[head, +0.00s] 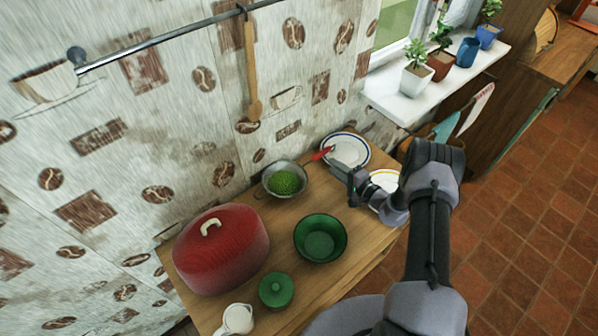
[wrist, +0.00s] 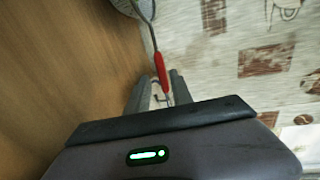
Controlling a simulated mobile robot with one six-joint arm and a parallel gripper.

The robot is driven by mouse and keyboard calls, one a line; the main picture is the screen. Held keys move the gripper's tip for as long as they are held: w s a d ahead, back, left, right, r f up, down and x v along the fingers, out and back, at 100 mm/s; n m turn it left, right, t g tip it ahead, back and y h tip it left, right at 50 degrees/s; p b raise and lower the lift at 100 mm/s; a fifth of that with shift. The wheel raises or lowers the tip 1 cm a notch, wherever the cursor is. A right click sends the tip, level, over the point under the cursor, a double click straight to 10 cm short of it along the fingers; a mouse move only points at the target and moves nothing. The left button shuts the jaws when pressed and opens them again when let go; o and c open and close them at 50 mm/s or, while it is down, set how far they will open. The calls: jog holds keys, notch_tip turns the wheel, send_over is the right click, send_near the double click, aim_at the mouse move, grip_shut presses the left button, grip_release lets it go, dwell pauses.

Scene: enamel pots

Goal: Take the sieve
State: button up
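The sieve (head: 270,181) is a round grey metal bowl with green contents, at the back of the wooden counter in the head view. Its red handle (head: 322,153) points up and right toward the white plate. In the wrist view the red handle (wrist: 160,70) runs down toward my fingers, and part of the sieve's bowl (wrist: 128,5) shows at the top edge. My gripper (head: 338,172) is just right of the sieve, by the handle. In the wrist view my gripper (wrist: 160,92) is open, with the handle's end in line with the gap between its fingers.
A green bowl (head: 320,238), red lidded pot (head: 222,250), green lidded pot (head: 276,290) and white jug (head: 236,319) stand nearer. The wall is close behind.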

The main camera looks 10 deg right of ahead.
jog(key=b+x, duration=0.1)
jog(key=x, duration=0.5)
jog(key=shift+w+a, duration=0.2)
grip_shut()
jog(key=shift+r, duration=0.1)
